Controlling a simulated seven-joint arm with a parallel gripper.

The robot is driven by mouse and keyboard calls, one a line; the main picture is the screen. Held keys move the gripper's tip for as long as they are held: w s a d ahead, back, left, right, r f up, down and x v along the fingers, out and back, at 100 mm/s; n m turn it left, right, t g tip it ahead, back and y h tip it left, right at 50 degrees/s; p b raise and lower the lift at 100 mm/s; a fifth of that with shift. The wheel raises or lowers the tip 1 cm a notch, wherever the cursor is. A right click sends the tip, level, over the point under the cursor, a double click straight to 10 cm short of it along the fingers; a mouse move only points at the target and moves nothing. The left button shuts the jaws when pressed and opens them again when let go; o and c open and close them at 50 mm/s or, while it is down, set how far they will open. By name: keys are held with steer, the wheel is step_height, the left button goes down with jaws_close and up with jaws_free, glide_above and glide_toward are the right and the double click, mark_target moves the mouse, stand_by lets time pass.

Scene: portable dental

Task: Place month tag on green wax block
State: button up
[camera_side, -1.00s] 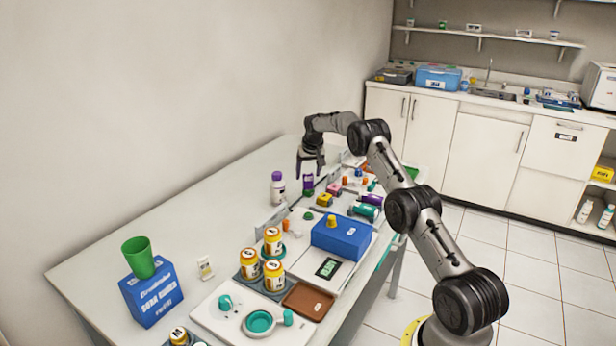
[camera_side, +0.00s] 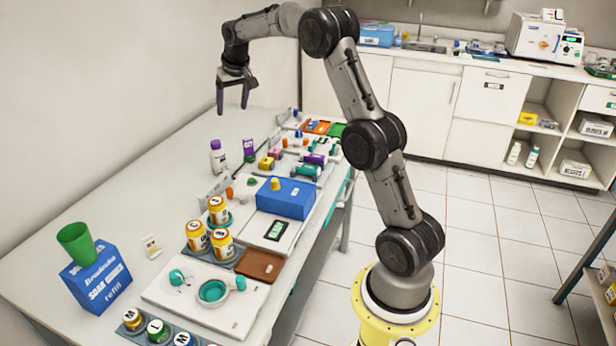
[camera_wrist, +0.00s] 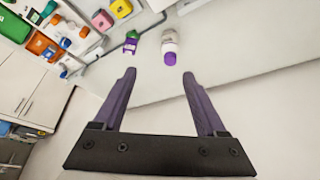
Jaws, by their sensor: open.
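A small purple piece (camera_side: 248,146), seemingly the month tag, stands upright on a small green block (camera_side: 249,158), seemingly the wax block. They stand beside a white bottle with a purple cap (camera_side: 217,160). In the wrist view the purple piece (camera_wrist: 130,49) and the green block (camera_wrist: 132,34) show together, touching. Any writing on the tag is too small to read. My gripper (camera_side: 233,112) is open and empty, raised above the table behind and left of them. Its fingers (camera_wrist: 160,76) hold nothing in the wrist view.
The bottle also shows in the wrist view (camera_wrist: 170,45). A blue box (camera_side: 287,199), orange-white jars (camera_side: 221,246) and a green cup (camera_side: 76,243) on a blue soap box (camera_side: 97,280) stand nearer. The table's (camera_side: 130,205) left side is largely clear.

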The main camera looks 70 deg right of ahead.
steer(key=s+a+r+n, duration=0.1)
steer(key=s+a+r, duration=0.25)
steer(key=a, duration=0.25)
steer(key=s+a+r+n+t+y, duration=0.1)
steer(key=s+a+r, duration=0.1)
steer(key=s+a, duration=0.35)
steer(key=s+a+r+n, duration=0.1)
steer(key=s+a+r, duration=0.1)
steer(key=s+a, duration=0.35)
steer(key=s+a+f+n+y, duration=0.1)
steer(key=s+a+f+n, duration=0.1)
steer(key=s+a, duration=0.4)
steer(key=s+a+f+n, duration=0.2)
steer(key=s+a+f, duration=0.2)
steer(key=s, duration=1)
steer(key=a, duration=0.2)
steer(key=shift+s+a+f+t+y, duration=0.15)
steer(key=shift+a+f+t+y, duration=0.15)
steer(key=shift+f+t+y, duration=0.1)
